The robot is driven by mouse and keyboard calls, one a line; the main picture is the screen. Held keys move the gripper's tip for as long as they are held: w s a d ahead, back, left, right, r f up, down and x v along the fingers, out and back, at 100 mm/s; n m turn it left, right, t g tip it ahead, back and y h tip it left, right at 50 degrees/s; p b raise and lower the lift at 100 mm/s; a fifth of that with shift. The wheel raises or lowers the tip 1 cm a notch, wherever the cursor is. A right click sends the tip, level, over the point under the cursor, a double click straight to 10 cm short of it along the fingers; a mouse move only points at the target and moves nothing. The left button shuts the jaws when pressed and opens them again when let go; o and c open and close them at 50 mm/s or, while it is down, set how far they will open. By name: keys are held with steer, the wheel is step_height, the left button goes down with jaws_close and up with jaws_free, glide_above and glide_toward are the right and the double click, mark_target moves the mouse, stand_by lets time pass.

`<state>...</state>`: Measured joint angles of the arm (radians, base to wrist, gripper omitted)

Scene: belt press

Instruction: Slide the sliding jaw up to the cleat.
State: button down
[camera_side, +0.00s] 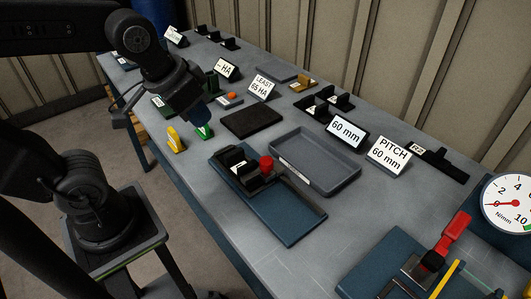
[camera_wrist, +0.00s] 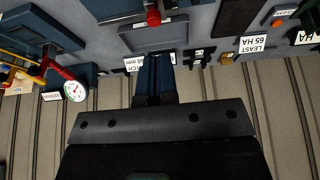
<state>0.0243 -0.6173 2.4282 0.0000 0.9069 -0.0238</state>
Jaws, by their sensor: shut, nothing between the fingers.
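A blue base plate (camera_side: 290,225) lies on the table in the middle of the side view. On it stand a black block with a white label (camera_side: 232,158) and a dark carriage with a red knob (camera_side: 266,163), which looks like the sliding jaw. The red knob also shows at the top of the wrist view (camera_wrist: 153,18). I cannot tell for certain which part is the cleat. My gripper (camera_side: 203,117) is above the table, left of the plate, apart from the jaw. Its blue fingers (camera_wrist: 155,72) are together and empty.
A grey tray (camera_side: 345,178) and a dark pad (camera_side: 252,121) lie beyond the plate. Yellow (camera_side: 175,142) and green (camera_side: 205,132) pieces stand near the front edge. At right are a second blue base (camera_side: 375,268), a red lever (camera_side: 455,233) and a dial (camera_side: 512,203). Label cards stand along the back.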

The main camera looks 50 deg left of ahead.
steer(key=shift+s+a+t, duration=0.15)
steer(key=shift+s+t, duration=0.05)
steer(key=shift+s, duration=0.35)
steer(key=shift+s+a+t, duration=0.15)
steer(key=shift+s+t, duration=0.05)
steer(key=shift+s, duration=0.35)
